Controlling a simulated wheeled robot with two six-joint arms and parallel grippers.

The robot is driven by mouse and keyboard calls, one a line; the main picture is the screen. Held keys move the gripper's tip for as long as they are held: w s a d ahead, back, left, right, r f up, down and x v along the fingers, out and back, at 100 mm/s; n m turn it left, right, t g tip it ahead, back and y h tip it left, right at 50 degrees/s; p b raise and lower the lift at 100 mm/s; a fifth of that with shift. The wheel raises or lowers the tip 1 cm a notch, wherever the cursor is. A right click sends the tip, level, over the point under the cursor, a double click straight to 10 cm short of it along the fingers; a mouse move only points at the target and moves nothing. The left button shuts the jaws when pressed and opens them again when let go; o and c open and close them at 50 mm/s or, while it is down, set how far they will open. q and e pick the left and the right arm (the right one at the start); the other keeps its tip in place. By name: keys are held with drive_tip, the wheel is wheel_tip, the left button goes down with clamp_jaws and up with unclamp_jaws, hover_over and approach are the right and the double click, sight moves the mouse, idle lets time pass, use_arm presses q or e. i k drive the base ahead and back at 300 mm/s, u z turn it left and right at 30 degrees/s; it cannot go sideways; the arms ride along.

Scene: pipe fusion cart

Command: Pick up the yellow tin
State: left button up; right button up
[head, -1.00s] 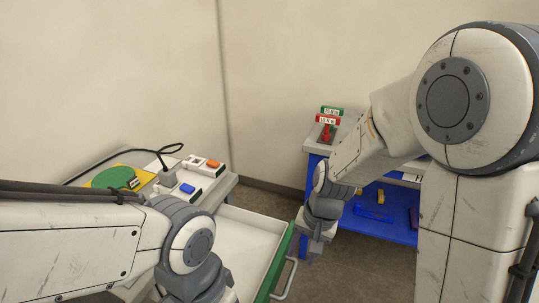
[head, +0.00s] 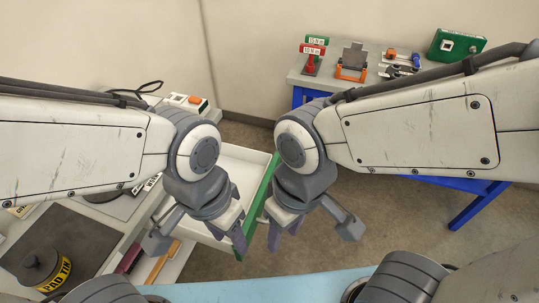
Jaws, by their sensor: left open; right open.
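The yellow tin (head: 56,273) stands at the lower left, with a dark top and a yellow band with black lettering. It sits on a dark mat (head: 88,232) on the grey cart, partly cut off by my arm at the bottom. My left gripper (head: 198,240) is open and empty, well to the right of the tin, over the open white drawer. My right gripper (head: 312,237) is open and empty, farther right, above the floor.
The open drawer has a green front (head: 262,205) and sticks out between the cart and the floor. An orange-buttoned white box (head: 187,102) sits at the cart's back. A blue-legged bench (head: 300,78) at the back right holds tools and a green case (head: 456,45).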

sight(62, 273)
drive_tip(key=u, duration=1.6)
